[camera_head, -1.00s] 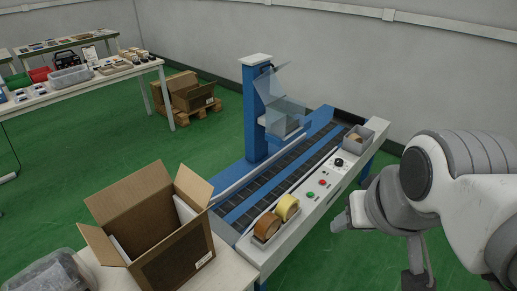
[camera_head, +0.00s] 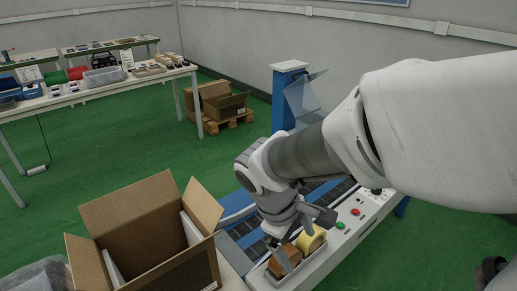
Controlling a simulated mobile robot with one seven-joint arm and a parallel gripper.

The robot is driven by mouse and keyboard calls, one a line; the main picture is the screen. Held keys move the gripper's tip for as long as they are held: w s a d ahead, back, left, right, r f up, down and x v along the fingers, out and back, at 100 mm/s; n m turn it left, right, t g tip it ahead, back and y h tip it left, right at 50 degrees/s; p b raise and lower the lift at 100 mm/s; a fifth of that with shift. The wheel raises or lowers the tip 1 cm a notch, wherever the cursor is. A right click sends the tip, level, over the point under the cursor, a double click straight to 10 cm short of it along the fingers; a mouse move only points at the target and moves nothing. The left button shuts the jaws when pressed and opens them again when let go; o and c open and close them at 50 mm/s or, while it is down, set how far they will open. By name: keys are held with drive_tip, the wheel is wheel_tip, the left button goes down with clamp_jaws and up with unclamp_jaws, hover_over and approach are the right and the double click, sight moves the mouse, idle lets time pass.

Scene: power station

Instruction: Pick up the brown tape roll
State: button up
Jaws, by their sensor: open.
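The brown tape roll (camera_head: 284,260) stands on its edge in a shallow holder on the light side ledge of the conveyor machine, at the bottom centre of the head view. A yellow tape roll (camera_head: 311,239) stands right beside it, behind and to the right. My gripper (camera_head: 292,237) is open, pointing down just above the two rolls. Its fingers partly cover the rolls, and I cannot tell whether it touches either one. My arm reaches in from the right and hides much of the conveyor.
An open cardboard box (camera_head: 150,235) stands close on the left. The conveyor's blue post (camera_head: 285,100) and clear guard (camera_head: 303,98) rise behind my arm. Green and red buttons (camera_head: 347,218) sit on the ledge right of the rolls. Tables stand at the far left.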

drive_tip(key=w+a+f+n+t+h+b, duration=0.1)
drive_tip(key=w+a+f+n+h+b, duration=0.1)
drive_tip(key=f+n, duration=0.3)
drive_tip(key=w+a+f+n+h+b, duration=0.2)
drive_tip(key=f+h, duration=0.1)
drive_tip(key=f, duration=0.4)
drive_tip(key=n+t+h+b, duration=0.3)
drive_tip(key=n+t+b, duration=0.2)
drive_tip(key=n, duration=0.3)
approach(286, 251)
drive_tip(key=shift+t, duration=0.4)
drive_tip(key=b+x, duration=0.2)
drive_tip(key=s+b+x, duration=0.1)
drive_tip(key=b+x, duration=0.1)
drive_tip(key=x, duration=0.1)
drive_tip(key=shift+w+d+f, duration=0.15)
drive_tip(key=shift+d+f, duration=0.05)
drive_tip(key=shift+d, duration=0.15)
drive_tip(key=b+x, duration=0.1)
drive_tip(key=x, duration=0.1)
drive_tip(key=b+x, duration=0.1)
drive_tip(key=x, duration=0.1)
drive_tip(key=shift+w+f+b, duration=0.3)
drive_tip(key=shift+f+b, duration=0.05)
drive_tip(key=shift+f, duration=0.15)
drive_tip(key=shift+w+d+y, duration=0.2)
drive_tip(key=shift+y, duration=0.1)
drive_tip(key=shift+c, duration=0.3)
clamp_jaws()
